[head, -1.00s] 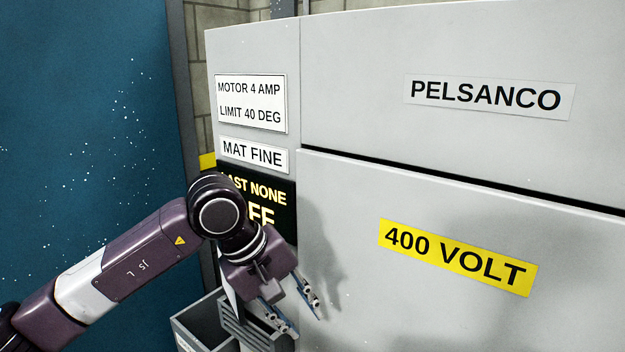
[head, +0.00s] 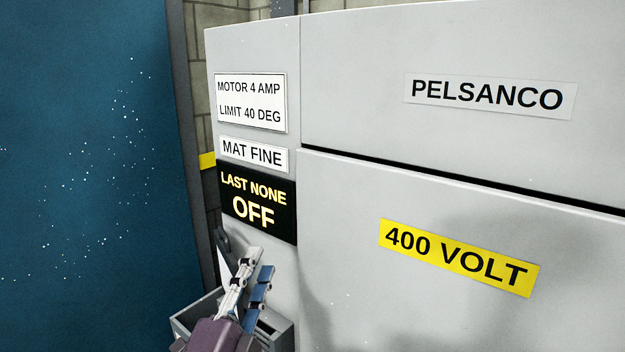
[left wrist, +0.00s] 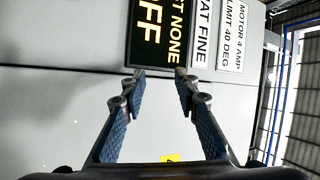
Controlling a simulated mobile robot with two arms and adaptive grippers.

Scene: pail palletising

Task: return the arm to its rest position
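My left gripper (head: 260,260) is low in the head view, left of centre, with its fingers pointing up in front of the grey machine cabinet (head: 460,180). The left wrist view shows its two blue-padded fingers (left wrist: 160,74) apart with nothing between them. Most of my left arm is below the picture edge. My right gripper is in neither view.
The cabinet bears a black sign (head: 257,203) reading LAST NONE OFF and a yellow 400 VOLT label (head: 458,257). A grey open-topped box (head: 190,318) stands low behind the gripper. A blue panel (head: 85,170) fills the left side.

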